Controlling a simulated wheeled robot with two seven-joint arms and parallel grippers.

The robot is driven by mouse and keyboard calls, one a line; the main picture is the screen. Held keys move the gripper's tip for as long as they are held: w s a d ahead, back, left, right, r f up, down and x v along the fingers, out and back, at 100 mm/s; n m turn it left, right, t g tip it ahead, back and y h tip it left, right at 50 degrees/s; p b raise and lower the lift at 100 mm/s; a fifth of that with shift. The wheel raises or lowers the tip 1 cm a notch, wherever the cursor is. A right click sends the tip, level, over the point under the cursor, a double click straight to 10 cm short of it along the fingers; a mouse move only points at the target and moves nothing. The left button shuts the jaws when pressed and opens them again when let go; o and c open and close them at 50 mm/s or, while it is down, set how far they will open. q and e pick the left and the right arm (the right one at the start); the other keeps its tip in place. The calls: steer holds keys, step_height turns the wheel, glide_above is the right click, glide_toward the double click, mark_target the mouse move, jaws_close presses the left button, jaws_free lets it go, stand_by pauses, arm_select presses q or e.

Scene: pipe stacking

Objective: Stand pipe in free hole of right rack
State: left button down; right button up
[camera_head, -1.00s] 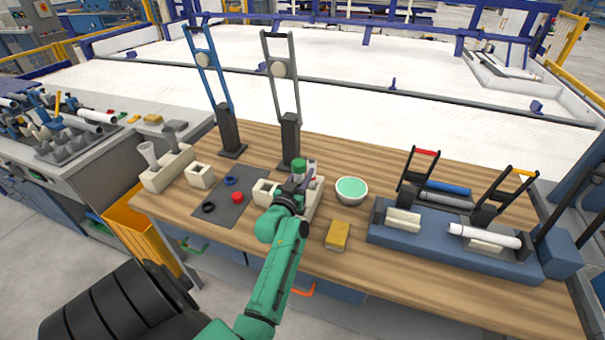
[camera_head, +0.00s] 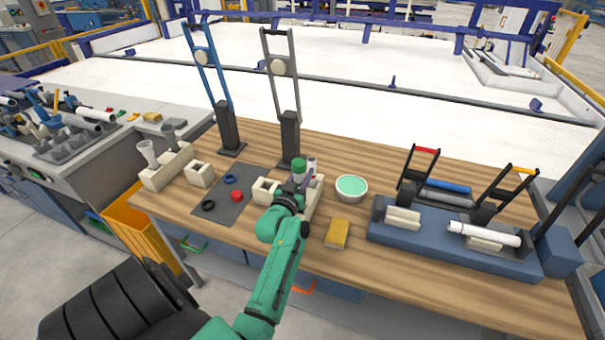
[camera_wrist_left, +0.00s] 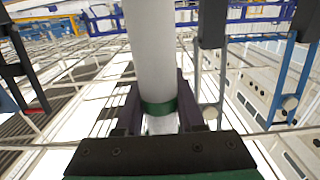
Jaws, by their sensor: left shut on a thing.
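My left gripper (camera_head: 297,187) is over the right cream rack (camera_head: 316,198), whose near part it hides. In the left wrist view its fingers (camera_wrist_left: 158,110) are shut on a pale grey pipe (camera_wrist_left: 152,50) with a green band, which runs up out of the picture. In the head view a green-topped piece (camera_head: 299,166) and a pale tube end (camera_head: 312,163) show just behind the gripper. I cannot tell which belongs to the held pipe, nor whether it touches the rack. The rack's holes are hidden. My right gripper is not in view.
A left cream rack (camera_head: 168,173) holds pale flared pieces. A grey mat (camera_head: 232,208) carries rings and a red cap. Two tall frames stand behind. A bowl (camera_head: 351,189), a sponge (camera_head: 338,234) and a blue fixture (camera_head: 415,240) with a white tube lie to the right.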

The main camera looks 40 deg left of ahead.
arm_select(q)
steer(key=shift+f, duration=0.15)
steer(key=shift+f+b, duration=2.8)
steer(key=shift+f, duration=0.7)
steer(key=shift+c, duration=2.2)
jaws_free()
steer(key=shift+s, duration=0.1)
